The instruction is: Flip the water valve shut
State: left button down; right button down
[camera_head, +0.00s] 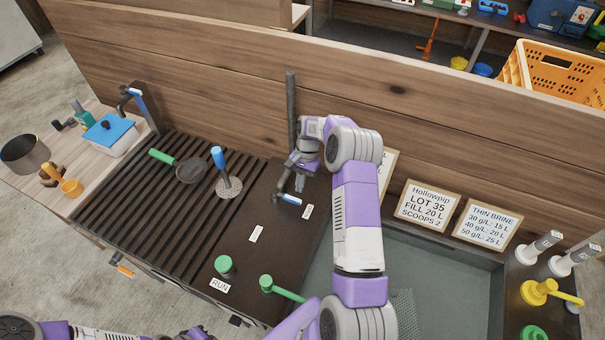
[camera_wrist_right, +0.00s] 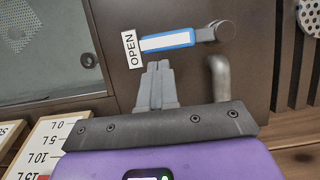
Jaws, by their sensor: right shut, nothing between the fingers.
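The water valve is a flat lever with a blue and white handle (camera_head: 288,199) on the dark panel. In the right wrist view, its handle (camera_wrist_right: 165,42) runs left from a round grey pivot (camera_wrist_right: 222,30), and its tip lies beside the OPEN label (camera_wrist_right: 132,50). My right gripper (camera_head: 299,184) is over the panel close to the lever. Its fingertips (camera_wrist_right: 157,68) are shut and empty, just below the handle in the wrist view; I cannot tell whether they touch it. Of my left arm, only part shows at the bottom left; its gripper is not visible.
A grey upright pipe (camera_head: 291,105) stands behind the lever. A second label (camera_head: 257,234) lies to the left. Green knob (camera_head: 224,266) and green lever (camera_head: 283,289) stand in front.

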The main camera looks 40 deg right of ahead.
jog(key=shift+s+a+f, duration=0.15)
jog(key=shift+a+f, duration=0.1)
jog(key=shift+f, duration=0.4)
jog(key=shift+s+a+m, duration=0.15)
jog(key=shift+s+m, duration=0.05)
jog(key=shift+m, duration=0.2)
